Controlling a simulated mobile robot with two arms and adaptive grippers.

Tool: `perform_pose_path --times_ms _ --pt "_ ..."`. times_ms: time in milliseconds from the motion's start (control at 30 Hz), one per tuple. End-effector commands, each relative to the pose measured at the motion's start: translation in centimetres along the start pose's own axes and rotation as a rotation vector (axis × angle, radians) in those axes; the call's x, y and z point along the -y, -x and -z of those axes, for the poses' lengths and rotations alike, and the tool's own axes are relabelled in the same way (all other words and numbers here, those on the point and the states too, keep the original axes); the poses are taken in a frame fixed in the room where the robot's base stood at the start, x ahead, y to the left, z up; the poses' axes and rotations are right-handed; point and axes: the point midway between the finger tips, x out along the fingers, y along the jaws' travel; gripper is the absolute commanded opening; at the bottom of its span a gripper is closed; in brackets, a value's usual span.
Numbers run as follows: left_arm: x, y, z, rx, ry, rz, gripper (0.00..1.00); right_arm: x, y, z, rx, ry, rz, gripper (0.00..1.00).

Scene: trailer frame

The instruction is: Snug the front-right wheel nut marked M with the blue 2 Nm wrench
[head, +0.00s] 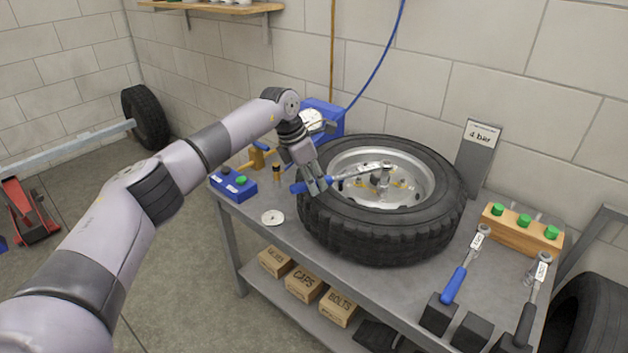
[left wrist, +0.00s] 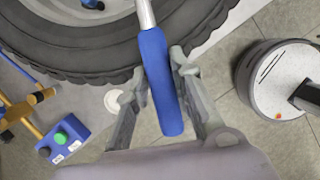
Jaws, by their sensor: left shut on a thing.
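My left gripper (head: 317,185) is shut on the handle of a blue-handled wrench (head: 298,187). The blue handle (left wrist: 160,85) lies between both fingers (left wrist: 156,95) in the left wrist view. The wrench's metal shaft reaches right over the wheel's silver rim, and its head (head: 386,166) is above the hub area. I cannot tell whether its socket sits on a nut. The wheel (head: 385,240) lies flat on the bench. Small gold parts show around the hub; no letter M is legible. The wrench's torque marking is not readable. My right gripper is not in view.
Another blue-handled wrench (head: 455,283) and a black-handled wrench (head: 526,318) rest at the bench's right front. A wooden block with green knobs (head: 522,227) and a "4 bar" sign (head: 480,145) stand behind. A blue button box (head: 233,185) sits at the left edge.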

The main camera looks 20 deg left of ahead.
Motion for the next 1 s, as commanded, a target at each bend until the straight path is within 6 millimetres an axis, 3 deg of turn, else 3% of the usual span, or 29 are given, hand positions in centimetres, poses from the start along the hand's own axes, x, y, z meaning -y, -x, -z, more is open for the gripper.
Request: perform_pose_path --times_ms 300,1000 --pt "2.5 0.2 -0.3 0.004 0.103 -0.040 0.00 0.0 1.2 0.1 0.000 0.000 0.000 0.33" --pt "7.8 -0.5 -1.5 0.008 0.336 -0.119 0.00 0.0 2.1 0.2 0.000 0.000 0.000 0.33"
